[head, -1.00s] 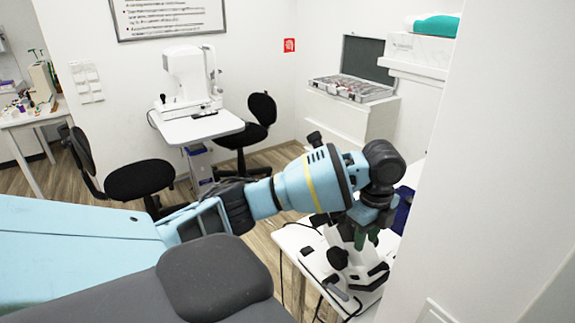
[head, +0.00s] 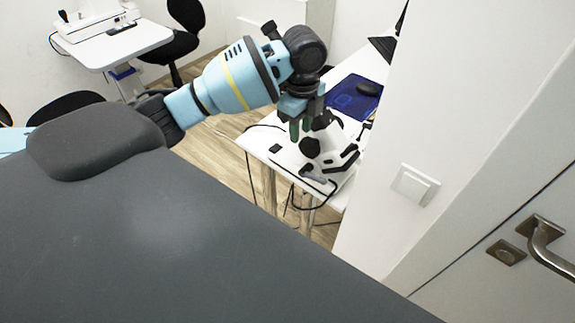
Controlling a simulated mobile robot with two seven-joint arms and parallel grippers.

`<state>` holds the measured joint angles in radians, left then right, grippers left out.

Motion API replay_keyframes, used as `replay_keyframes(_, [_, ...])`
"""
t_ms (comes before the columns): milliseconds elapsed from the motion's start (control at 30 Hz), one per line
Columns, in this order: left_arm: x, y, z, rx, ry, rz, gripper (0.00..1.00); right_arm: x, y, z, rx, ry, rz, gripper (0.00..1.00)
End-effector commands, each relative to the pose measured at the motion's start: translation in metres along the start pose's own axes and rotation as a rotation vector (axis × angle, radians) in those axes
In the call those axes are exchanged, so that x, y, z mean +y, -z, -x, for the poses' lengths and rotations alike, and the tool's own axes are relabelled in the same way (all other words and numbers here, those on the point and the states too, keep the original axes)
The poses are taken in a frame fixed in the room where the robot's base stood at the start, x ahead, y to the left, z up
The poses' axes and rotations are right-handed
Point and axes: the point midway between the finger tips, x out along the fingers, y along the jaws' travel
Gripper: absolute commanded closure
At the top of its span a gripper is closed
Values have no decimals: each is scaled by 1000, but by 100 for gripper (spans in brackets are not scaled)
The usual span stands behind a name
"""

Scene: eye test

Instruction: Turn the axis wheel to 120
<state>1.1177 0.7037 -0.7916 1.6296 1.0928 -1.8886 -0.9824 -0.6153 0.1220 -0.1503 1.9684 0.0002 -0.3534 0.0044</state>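A white and black tabletop instrument (head: 327,146) stands on a white table (head: 262,138), in the middle of the head view. I cannot single out the axis wheel or read any scale on it. My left gripper (head: 300,129) points down at the instrument's upper left side, with its dark green fingers in front of or beside it. I cannot tell whether the fingers touch it or how far apart they are. My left arm hides part of the view behind it. My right gripper is out of view.
A blue mat (head: 355,98) with a dark mouse (head: 368,89) lies behind the instrument. A white wall with a switch (head: 414,185) and a door handle (head: 545,243) are close on the right. Dark chairs and another white table (head: 108,45) stand at the upper left.

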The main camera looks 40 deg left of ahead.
Motion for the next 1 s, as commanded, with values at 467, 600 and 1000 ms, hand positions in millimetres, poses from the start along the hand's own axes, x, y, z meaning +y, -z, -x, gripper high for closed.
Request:
replay_keyframes(467, [33, 46, -66, 41, 8, 74, 68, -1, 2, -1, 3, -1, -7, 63])
replay_keyframes(600, [44, 59, -82, 59, 13, 107, 68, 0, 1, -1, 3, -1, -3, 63])
replay_keyframes(1000, [85, 94, -125, 119, 25, 230, 68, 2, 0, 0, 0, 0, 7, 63])
